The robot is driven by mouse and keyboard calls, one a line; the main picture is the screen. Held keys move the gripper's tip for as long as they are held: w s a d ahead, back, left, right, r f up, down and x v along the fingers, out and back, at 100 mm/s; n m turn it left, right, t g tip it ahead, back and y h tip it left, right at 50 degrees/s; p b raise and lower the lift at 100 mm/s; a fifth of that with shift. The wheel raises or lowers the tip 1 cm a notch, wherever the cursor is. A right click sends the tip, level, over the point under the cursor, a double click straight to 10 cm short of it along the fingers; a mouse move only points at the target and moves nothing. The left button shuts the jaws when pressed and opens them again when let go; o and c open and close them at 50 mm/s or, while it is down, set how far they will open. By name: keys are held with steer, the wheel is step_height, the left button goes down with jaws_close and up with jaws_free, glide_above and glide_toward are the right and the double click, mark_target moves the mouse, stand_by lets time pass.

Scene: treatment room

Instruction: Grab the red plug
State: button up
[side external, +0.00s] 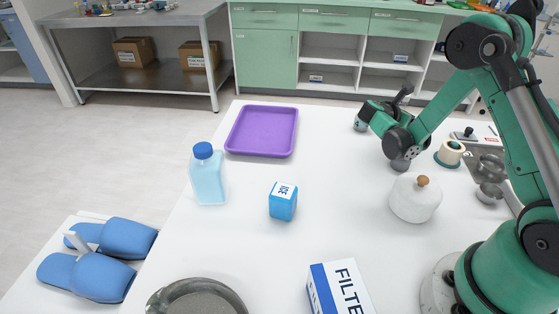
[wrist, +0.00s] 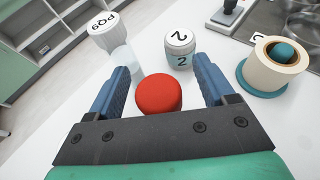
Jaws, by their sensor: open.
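The red plug (wrist: 158,93) shows in the wrist view as a round, smooth red top. It lies in the picture between the two blue fingers of my gripper (wrist: 161,66). The fingers are spread, with a gap on each side of the plug, narrower on the left. I cannot tell how far below the fingertips it is. In the side external view my arm reaches over the right part of the white table, and I cannot make out the plug there.
Close ahead stand a container marked 2 (wrist: 180,45), a PQ9 container (wrist: 105,30) and a clear cup (wrist: 124,58). A cream roll (wrist: 275,70) is at right. On the table (side external: 340,170) are a purple tray (side external: 232,140), blue bottle (side external: 208,180), ICE box (side external: 283,203) and white lidded pot (side external: 415,203).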

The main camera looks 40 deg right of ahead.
jaws_close()
stand_by(0.5)
